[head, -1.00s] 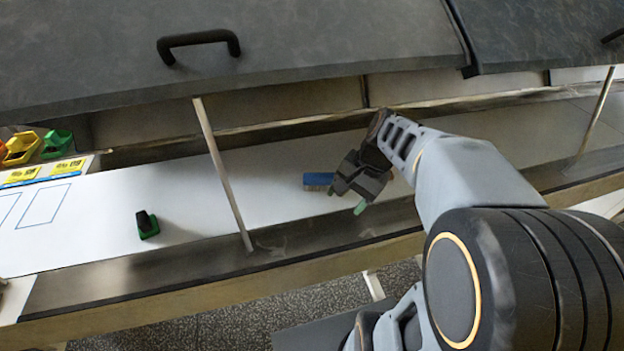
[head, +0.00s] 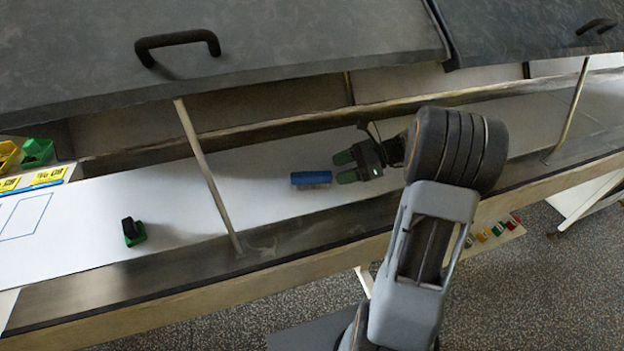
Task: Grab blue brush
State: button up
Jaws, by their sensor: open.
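The blue brush (head: 311,178) lies on the white belt surface near the middle of the head view, its blue back up and pale bristles along its lower side. My gripper (head: 343,168) is just right of the brush, its two fingers pointing left. The fingers are open with a gap between them, and nothing shows in it. In the picture the fingertips are close to the brush's right end; I see no clear contact, and their height above the belt is hard to tell.
A green block with a black top (head: 133,232) stands on the belt at left. A thin metal post (head: 206,175) rises left of the brush. The grey lid (head: 230,50) with its black handle (head: 178,44) hangs above. Green (head: 37,152) and yellow bins stand far left.

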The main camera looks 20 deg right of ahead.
aim_at(320, 177)
jog(key=shift+p+x, duration=0.4)
jog(key=shift+x, duration=2.9)
jog(key=shift+s+f, duration=0.15)
jog(key=shift+f, duration=0.05)
jog(key=shift+c, duration=0.3)
jog(key=c, duration=1)
jog(key=shift+o, duration=0.2)
jog(key=shift+r, duration=0.1)
